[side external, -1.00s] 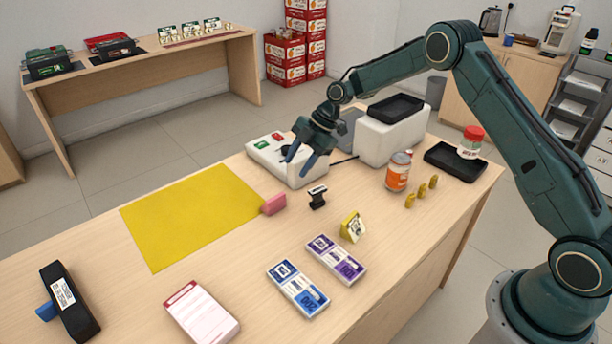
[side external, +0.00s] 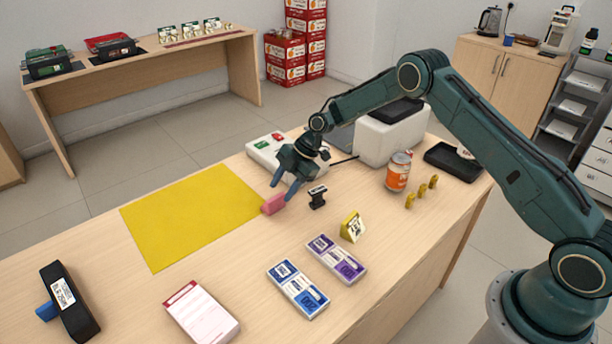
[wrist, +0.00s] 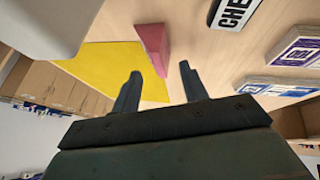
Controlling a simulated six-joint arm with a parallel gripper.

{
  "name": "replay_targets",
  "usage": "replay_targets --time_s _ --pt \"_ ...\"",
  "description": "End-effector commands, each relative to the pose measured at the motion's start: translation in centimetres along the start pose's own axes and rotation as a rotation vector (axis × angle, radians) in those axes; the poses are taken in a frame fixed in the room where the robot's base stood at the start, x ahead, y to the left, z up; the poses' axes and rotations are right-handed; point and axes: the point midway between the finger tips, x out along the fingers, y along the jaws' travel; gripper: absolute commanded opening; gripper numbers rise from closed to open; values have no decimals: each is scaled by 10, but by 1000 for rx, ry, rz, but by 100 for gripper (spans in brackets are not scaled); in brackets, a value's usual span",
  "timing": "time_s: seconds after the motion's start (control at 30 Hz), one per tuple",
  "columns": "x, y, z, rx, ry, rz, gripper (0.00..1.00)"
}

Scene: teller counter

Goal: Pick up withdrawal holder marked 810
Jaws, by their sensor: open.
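My gripper (side external: 281,191) is open and empty, pointing down above the counter. Its fingertips are close to a pink block (side external: 274,204), which also shows beyond the fingers in the wrist view (wrist: 152,42). No marking 810 is readable, so I cannot tell which item is the holder. Candidates include a blue-and-white holder (side external: 298,288) and a purple-and-white one (side external: 336,258), lying side by side in front of the gripper. A small yellow wedge-shaped stand (side external: 352,227) stands behind them, its print unreadable.
A small black stamp-like item (side external: 317,196) stands right of the gripper. A yellow mat (side external: 192,215) lies left. An orange can (side external: 398,172) and small yellow pieces (side external: 421,191) stand to the right. A red-and-white pad (side external: 202,312) and black device (side external: 70,301) lie in front.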

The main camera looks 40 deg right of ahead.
Motion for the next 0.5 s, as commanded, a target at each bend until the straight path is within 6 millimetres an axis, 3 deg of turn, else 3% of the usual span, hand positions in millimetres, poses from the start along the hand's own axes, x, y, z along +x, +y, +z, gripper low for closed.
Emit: replay_targets --time_s 0.27,0.5 --pt "4 0 0 0 0 0 43" --pt "27 2 1 0 0 -2 43"
